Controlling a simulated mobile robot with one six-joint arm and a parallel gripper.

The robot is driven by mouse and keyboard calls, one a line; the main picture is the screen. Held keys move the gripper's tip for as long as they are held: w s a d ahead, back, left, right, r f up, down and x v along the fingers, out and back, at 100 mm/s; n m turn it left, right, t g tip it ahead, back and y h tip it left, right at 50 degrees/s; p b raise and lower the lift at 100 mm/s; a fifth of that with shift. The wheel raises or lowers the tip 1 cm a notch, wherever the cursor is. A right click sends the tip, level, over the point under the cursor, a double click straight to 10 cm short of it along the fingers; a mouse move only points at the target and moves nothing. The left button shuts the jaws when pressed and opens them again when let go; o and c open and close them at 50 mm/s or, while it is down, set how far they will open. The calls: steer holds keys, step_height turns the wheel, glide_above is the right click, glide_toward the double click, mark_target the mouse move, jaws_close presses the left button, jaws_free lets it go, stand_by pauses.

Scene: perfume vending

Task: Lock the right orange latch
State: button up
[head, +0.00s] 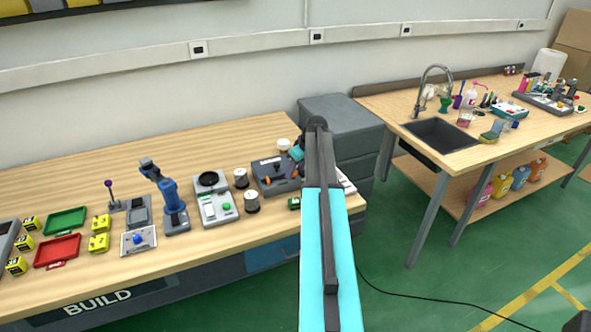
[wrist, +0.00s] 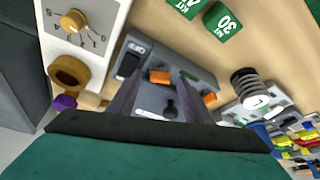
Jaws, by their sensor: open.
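A grey device (head: 268,168) with orange latches stands at the right end of the wooden table in the head view. It also fills the middle of the wrist view (wrist: 150,58). One orange latch (wrist: 160,77) shows between the finger ends; another orange latch (wrist: 209,99) lies to the right, outside the right finger. The wrist view is turned about, so the first latch is on the head view's right side. My gripper (wrist: 157,84) is open and empty, its fingers pointing down over the device. Contact cannot be told. In the head view my arm partly hides the device's right side.
A white device with a dial (wrist: 75,22) and a brown ring-shaped item (wrist: 70,73) are close on the left in the wrist view. Green boxes (wrist: 222,20) and a black spring-like item (wrist: 250,85) stand on the other sides. A grey cabinet (head: 345,125) stands behind.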

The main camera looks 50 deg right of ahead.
steer(key=c, duration=1.1)
steer(key=shift+o, duration=0.2)
